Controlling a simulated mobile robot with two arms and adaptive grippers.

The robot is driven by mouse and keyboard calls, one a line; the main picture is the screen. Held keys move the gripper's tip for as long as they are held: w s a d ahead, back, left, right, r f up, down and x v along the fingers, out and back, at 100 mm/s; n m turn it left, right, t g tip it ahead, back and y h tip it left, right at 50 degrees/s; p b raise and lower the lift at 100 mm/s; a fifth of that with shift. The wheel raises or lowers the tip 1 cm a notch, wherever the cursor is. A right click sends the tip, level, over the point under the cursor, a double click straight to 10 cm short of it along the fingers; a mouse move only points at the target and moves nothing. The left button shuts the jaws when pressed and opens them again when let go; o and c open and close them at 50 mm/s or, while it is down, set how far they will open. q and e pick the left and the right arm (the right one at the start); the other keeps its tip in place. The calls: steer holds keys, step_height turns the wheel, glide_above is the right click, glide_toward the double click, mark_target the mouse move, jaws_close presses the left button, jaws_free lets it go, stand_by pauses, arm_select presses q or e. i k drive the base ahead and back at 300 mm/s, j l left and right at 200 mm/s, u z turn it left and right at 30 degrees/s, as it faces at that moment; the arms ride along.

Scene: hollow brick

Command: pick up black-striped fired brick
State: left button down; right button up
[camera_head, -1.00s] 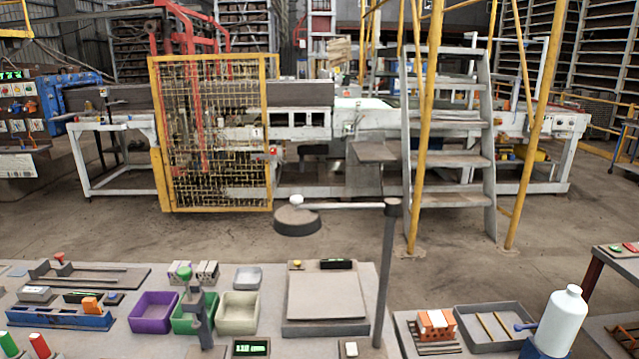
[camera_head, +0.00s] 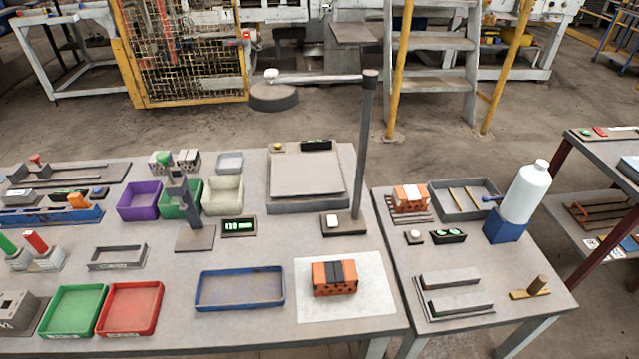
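The black-striped fired brick (camera_head: 334,279) is orange with a broad black band across its middle and holes in its front face. It lies on a white sheet (camera_head: 372,301) at the front right of the main table. A second orange brick (camera_head: 409,198), with a pale top, sits on a small rack on the right-hand table. Neither of my grippers shows in the head view.
The main table (camera_head: 240,334) also holds a blue tray (camera_head: 239,288), a green tray (camera_head: 73,311), a red tray (camera_head: 131,308) and a scale (camera_head: 306,177). A post (camera_head: 364,150) with a side arm rises behind the brick. A white bottle (camera_head: 527,190) stands on the right-hand table.

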mark_target(337, 278)
steer(key=k+l+u, duration=0.15)
steer(key=l+u, duration=0.15)
steer(key=k+l+u, duration=0.15)
steer(key=l+u, duration=0.15)
steer(key=l, duration=0.2)
steer(key=k+l+u, duration=0.45)
steer(key=l+u, duration=0.15)
